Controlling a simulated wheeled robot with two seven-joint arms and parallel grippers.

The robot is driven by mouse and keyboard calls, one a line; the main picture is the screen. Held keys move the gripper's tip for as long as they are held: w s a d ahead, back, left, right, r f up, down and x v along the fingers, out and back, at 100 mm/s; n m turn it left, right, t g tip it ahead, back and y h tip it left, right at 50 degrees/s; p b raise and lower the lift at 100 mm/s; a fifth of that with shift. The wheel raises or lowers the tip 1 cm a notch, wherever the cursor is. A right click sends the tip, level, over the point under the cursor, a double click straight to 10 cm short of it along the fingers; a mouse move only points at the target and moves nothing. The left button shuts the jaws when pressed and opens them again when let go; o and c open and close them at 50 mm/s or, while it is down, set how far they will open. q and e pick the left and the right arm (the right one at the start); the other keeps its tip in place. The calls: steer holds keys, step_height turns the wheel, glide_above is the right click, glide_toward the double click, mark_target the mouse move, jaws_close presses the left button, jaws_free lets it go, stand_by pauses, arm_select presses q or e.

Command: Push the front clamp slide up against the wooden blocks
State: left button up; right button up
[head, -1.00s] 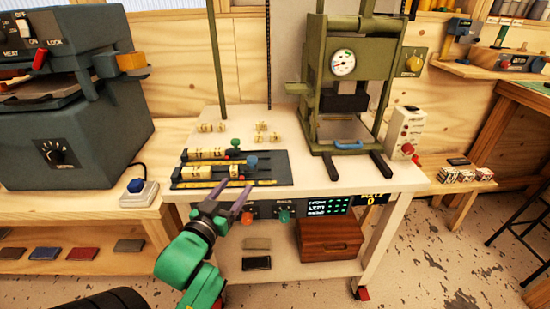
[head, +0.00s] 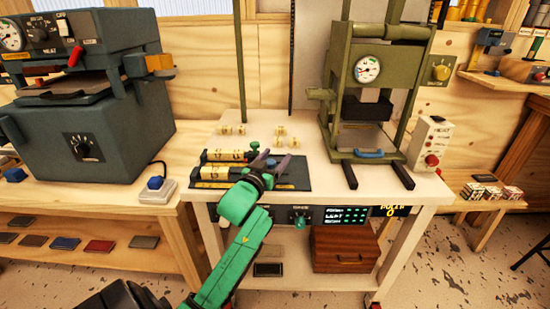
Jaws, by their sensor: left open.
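The dark clamp board (head: 292,180) lies on the white table. Its rear row of pale wooden blocks (head: 224,155) has a green knob (head: 255,145) at its right end. The front row of wooden blocks (head: 213,173) sits nearer me along a yellow scale. My left gripper (head: 273,158) is open over the right part of the board. Its dark fingers and wrist cover much of the front clamp slide, with a bit of blue knob (head: 271,162) showing between them. I cannot tell whether the fingers touch the slide. The right gripper is not in view.
Several loose wooden blocks (head: 281,135) lie behind the board. A green press (head: 375,85) stands at the table's right, and a dark heated press (head: 85,130) is on the left bench. A wooden box (head: 345,248) sits on the lower shelf.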

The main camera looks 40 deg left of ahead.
arm_select(q)
jaws_close()
stand_by(1.4)
